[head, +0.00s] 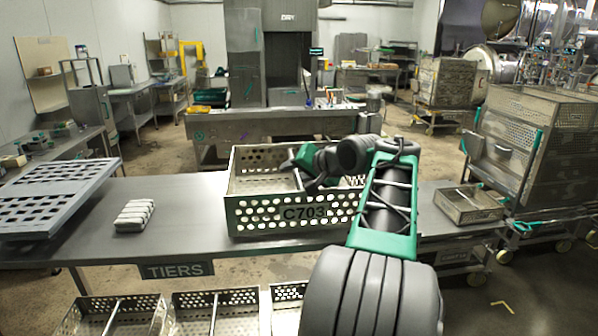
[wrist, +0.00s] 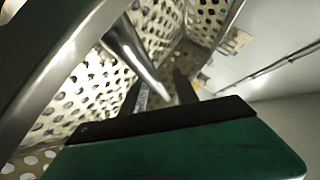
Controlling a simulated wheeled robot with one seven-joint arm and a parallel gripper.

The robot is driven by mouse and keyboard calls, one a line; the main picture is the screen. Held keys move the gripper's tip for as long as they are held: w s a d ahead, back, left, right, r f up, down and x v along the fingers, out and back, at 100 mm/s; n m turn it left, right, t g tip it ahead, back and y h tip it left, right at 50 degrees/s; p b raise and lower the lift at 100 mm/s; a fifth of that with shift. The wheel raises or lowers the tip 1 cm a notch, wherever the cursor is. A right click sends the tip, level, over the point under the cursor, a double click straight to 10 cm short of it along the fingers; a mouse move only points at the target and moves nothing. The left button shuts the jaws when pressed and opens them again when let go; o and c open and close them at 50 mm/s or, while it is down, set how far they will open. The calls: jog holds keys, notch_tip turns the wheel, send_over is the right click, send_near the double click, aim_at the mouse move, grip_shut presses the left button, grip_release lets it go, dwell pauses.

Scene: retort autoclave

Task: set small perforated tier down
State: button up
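The small perforated tier (head: 290,214), a metal basket with round holes and the mark C703, is upright at the middle of the grey table (head: 190,205). I cannot tell whether its base fully touches the tabletop. My gripper (head: 303,160) is over the tier's inside at its middle bar (head: 298,181), partly hidden by my arm. In the wrist view my gripper's two dark fingers (wrist: 162,95) are apart, with the shiny bar (wrist: 138,55) running down between them. Whether both fingers press on it is unclear. The perforated walls fill the left of that view.
A grey slotted rack (head: 55,195) and a stack of pale packs (head: 134,216) are left of the tier. Bare tabletop lies between. A shallow metal tray (head: 468,206) is at the right. More perforated tiers (head: 110,318) stand below the front edge. A tall perforated cart (head: 545,130) stands right.

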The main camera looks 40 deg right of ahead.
jog(key=v, duration=1.2)
dwell(1.0)
